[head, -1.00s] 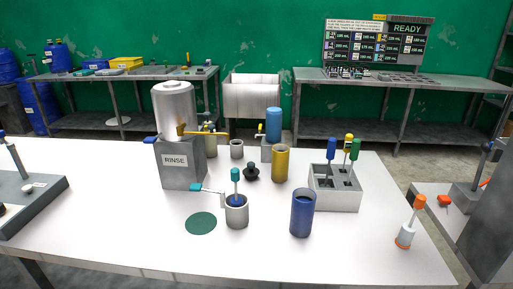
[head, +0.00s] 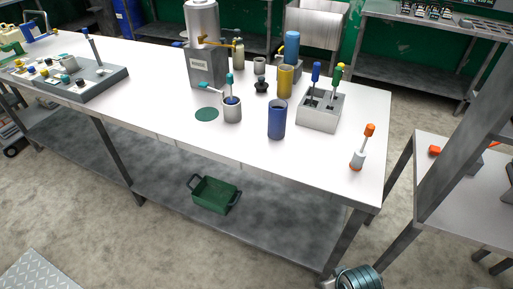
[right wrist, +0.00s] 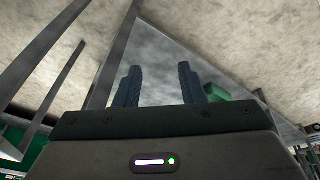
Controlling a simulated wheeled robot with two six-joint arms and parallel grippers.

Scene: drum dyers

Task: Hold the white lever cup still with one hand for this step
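The white lever cup (head: 232,110) stands upright on the white table, right of a dark green round mat (head: 207,114). A lever with a teal end (head: 205,86) sticks out from its upper left. A teal-handled tool (head: 229,82) stands in the cup, and dark blue shows inside its rim. My right gripper (right wrist: 160,88) is open and empty in the right wrist view, with its two dark fingers apart. The cup is not seen in that view. Neither gripper shows in the head view, so nothing touches the cup there.
A blue cylinder (head: 277,120), a yellow cylinder (head: 285,80) and a grey holder (head: 319,116) with handled tools stand right of the cup. The grey rinse unit (head: 207,67) is behind. The front table strip is clear.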

